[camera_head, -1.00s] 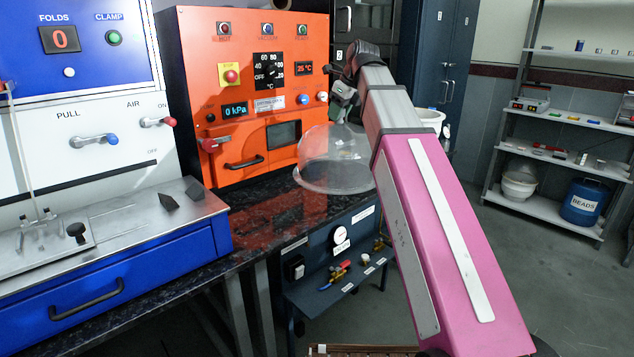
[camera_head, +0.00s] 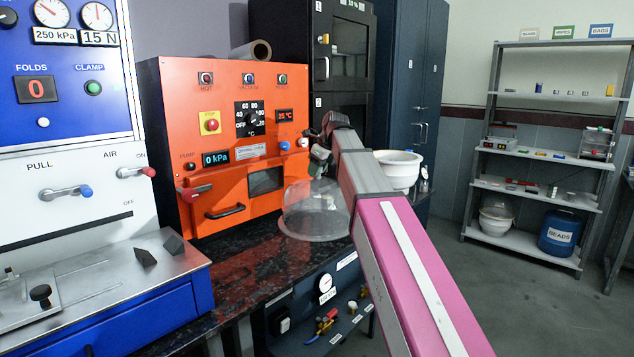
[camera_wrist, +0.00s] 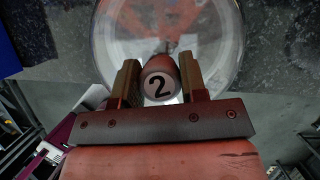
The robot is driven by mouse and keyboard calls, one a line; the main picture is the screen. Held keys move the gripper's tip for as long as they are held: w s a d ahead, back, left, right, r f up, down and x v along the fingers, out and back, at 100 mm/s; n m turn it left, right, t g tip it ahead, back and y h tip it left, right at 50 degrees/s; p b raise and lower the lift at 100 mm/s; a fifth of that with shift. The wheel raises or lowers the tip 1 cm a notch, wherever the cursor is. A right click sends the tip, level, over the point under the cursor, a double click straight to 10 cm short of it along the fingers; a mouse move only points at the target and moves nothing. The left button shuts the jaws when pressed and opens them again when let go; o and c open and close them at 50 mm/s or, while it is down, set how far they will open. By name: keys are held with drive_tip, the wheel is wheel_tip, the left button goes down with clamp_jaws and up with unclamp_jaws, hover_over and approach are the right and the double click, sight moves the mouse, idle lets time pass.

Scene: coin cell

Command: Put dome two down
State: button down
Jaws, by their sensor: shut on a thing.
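Dome two is a clear glass bell dome (camera_head: 312,215) with a wide rim, upright in front of the orange oven. In the wrist view the dome (camera_wrist: 215,50) fills the top, and its knob (camera_wrist: 160,86) carries a "2". My gripper (camera_wrist: 158,82) is shut on the knob, one finger on each side. In the head view my gripper (camera_head: 318,165) is at the top of the dome, partly hidden by my arm. The dome is over the dark speckled counter (camera_head: 245,262); I cannot tell whether its rim touches it.
The orange oven (camera_head: 225,140) stands close behind the dome. A blue and white press (camera_head: 70,180) is at the left. A white bowl (camera_head: 399,168) stands behind my arm. A shelf rack (camera_head: 545,180) is at the far right. Some counter left of the dome is bare.

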sight(318, 178)
drive_tip(key=shift+w+f, duration=0.15)
drive_tip(key=shift+w, duration=0.1)
drive_tip(key=shift+f, duration=2)
drive_tip(key=c, duration=0.7)
unclamp_jaws()
drive_tip(key=shift+f, duration=0.1)
drive_tip(key=shift+o, duration=0.2)
drive_tip(key=v, duration=1.2)
drive_tip(key=shift+s, duration=0.1)
